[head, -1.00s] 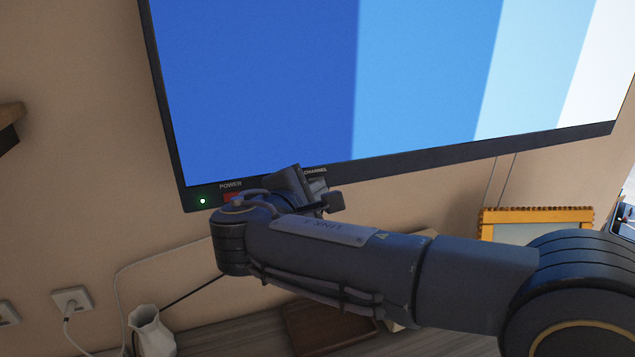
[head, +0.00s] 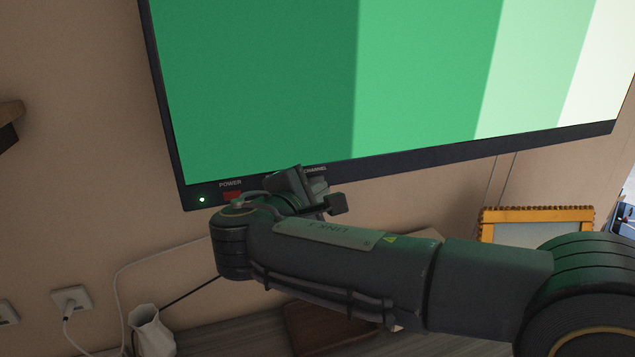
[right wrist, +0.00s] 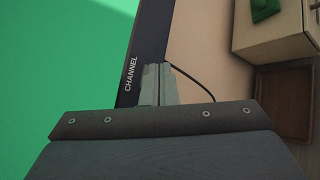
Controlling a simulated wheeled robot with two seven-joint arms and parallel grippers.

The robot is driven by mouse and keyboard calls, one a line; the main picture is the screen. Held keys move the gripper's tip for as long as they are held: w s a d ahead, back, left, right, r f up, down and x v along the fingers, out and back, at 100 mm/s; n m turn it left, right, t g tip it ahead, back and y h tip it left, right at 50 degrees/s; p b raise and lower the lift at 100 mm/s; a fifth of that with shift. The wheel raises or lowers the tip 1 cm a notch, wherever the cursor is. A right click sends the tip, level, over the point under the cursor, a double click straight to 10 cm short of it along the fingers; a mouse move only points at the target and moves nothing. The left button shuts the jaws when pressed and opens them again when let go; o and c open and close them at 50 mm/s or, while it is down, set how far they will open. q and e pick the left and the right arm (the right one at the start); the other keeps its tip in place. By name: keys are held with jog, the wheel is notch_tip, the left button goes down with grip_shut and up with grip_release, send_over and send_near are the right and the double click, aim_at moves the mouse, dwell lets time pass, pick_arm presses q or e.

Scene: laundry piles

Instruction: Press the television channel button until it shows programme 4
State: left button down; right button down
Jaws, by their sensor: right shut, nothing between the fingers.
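The television (head: 255,90) hangs on the wall, its screen filled with green stripes from dark at left to nearly white at right. No programme number shows in the visible part; the top is cut off. The CHANNEL label (head: 316,170) is on the lower bezel, and it also shows in the right wrist view (right wrist: 131,74). My right gripper (right wrist: 158,84) is shut and empty, its fingertips at the bezel beside the label. The channel button is hidden behind the gripper, so I cannot tell whether they touch. My left gripper is not in view.
A red power button (head: 232,195) and a lit green lamp (head: 202,199) sit left of the gripper on the bezel. Below are a white vase (head: 152,332), a wall socket (head: 71,299) with a cable, and a yellow-framed picture (head: 487,230).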

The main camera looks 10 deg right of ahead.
jog(key=shift+s, duration=0.1)
jog(key=s, duration=0.2)
jog(key=s+d+b, duration=0.1)
jog(key=s, duration=0.2)
jog(key=shift+s+d, duration=0.1)
jog(key=shift+s, duration=0.25)
dwell(3.9)
